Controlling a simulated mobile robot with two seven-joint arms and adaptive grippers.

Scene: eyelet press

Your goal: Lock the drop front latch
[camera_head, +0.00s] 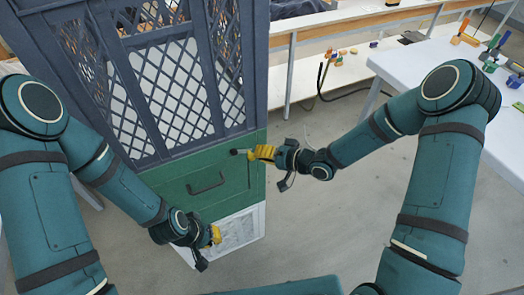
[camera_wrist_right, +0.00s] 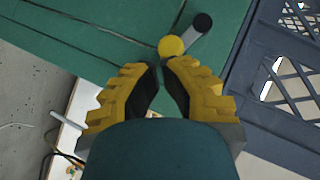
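The green drop front (camera_head: 180,180) stands upright below the dark lattice of the cabinet, with a black bar handle (camera_head: 207,186) on it. The latch lever (camera_head: 236,152) is at its upper right edge. In the right wrist view the latch has a round yellow pivot (camera_wrist_right: 171,47) and a short grey arm ending in a black knob (camera_wrist_right: 202,23). My right gripper (camera_head: 256,153) is beside the latch; its fingertips (camera_wrist_right: 162,66) are nearly together just short of the yellow pivot, with nothing visible between them. My left gripper (camera_head: 214,236) hangs low before the white lower panel, its fingers partly hidden.
The dark lattice (camera_wrist_right: 285,80) is close on the right in the wrist view. A white table (camera_head: 420,65) with coloured tools stands at the right, and a shelf (camera_head: 345,70) with small blocks is behind. The floor (camera_head: 320,220) between my arms is clear.

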